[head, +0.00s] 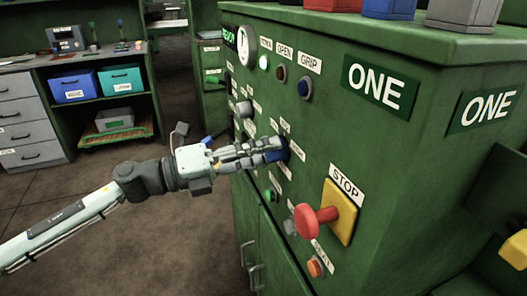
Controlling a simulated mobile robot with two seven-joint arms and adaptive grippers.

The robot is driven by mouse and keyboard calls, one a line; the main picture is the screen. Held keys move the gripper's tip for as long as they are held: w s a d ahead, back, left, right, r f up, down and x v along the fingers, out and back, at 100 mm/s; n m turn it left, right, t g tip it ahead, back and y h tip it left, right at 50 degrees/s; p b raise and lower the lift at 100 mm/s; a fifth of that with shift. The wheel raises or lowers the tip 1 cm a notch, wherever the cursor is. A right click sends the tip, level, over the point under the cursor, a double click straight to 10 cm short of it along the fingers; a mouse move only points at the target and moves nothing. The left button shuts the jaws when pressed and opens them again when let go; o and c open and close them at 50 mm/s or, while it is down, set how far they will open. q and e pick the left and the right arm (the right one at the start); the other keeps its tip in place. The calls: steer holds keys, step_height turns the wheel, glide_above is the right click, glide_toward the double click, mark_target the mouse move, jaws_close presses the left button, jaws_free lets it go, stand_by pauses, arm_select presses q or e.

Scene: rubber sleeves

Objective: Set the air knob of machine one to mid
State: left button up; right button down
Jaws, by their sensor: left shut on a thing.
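Machine one (345,130) is a green cabinet with "ONE" signs, filling the right side of the head view. My left gripper (264,151) reaches in from the left and is shut on a blue knob (279,149) on the machine's front panel. The fingers cover part of the knob, so its pointer and setting cannot be told. The small white labels around it are too small to read, so I cannot confirm from them that it is the air knob. My right gripper is not in view.
A red STOP button (308,221) on a yellow plate (341,212) juts out below right of the knob. Red, blue and grey bins stand on top. A shelf with a blue bin (74,86) is at the back left. Floor between is clear.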

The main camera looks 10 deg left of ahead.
arm_select(q)
steer(key=o, duration=1.2)
steer(key=shift+c, duration=0.2)
steer(key=r+v, duration=0.1)
steer(key=v, duration=1.1)
steer(key=shift+f, duration=0.4)
